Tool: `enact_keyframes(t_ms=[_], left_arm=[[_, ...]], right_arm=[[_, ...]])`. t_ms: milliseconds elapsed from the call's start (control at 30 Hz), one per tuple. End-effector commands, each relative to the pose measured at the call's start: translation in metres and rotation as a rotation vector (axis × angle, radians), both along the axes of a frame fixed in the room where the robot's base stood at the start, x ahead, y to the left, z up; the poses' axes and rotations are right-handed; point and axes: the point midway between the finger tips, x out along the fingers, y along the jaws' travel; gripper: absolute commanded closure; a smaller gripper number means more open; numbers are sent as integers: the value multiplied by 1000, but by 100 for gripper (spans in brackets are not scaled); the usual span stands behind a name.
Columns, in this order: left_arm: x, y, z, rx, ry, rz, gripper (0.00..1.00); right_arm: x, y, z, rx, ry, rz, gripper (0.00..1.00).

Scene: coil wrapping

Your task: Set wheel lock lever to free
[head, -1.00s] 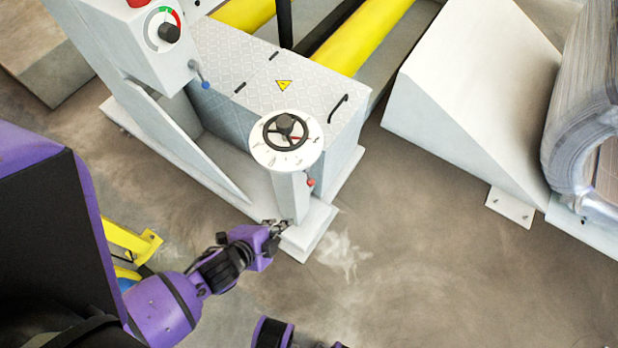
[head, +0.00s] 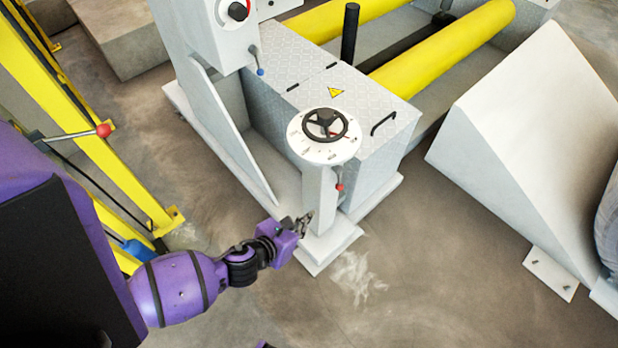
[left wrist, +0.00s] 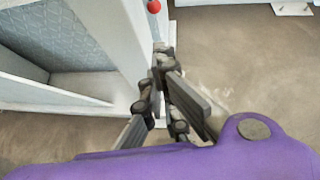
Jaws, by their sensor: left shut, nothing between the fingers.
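A small lever with a red knob (head: 340,187) sticks out on the right side of the grey post (head: 319,200), below the round dial plate and black handwheel (head: 325,123). I take it to be the wheel lock lever; its setting is too small to read. The red knob also shows at the top of the left wrist view (left wrist: 154,7). My left gripper (head: 307,222) is shut and empty, low beside the post, below and left of the lever. In the left wrist view its fingers (left wrist: 162,65) point up towards the post, apart from the knob. My right gripper is out of view.
A panel with a blue-knobbed lever (head: 260,71) stands behind left. A yellow frame (head: 110,170) with another red-knobbed lever (head: 103,130) is at the left. A large grey wedge (head: 530,150) stands at the right. The floor (head: 420,270) between is clear.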

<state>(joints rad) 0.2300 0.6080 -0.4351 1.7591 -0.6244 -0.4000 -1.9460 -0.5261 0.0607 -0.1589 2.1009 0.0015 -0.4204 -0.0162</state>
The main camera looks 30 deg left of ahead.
Motion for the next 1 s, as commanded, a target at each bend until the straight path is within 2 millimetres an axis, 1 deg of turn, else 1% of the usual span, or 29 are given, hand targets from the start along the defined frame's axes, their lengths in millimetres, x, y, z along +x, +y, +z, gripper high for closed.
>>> enact_keyframes(t_ms=[33, 200, 367, 400, 500, 600, 700, 1000], left_arm=[[9, -2, -6, -1, -1, 1, 100], [39, -8, -28, -3, 1, 2, 100], [66, -13, -47, -4, 2, 4, 100], [72, -14, -49, -4, 1, 4, 100], [88, -16, -41, -4, -2, 2, 100], [98, -17, -40, -4, 0, 1, 100], [103, -18, -39, -3, 2, 2, 100], [105, -18, -38, -3, 2, 2, 100]], right_arm=[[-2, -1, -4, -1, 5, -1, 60], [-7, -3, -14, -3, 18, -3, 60], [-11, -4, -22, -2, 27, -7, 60], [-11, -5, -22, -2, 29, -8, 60], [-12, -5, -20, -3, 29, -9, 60], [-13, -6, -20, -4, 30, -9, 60], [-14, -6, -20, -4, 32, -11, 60], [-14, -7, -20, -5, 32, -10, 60]])
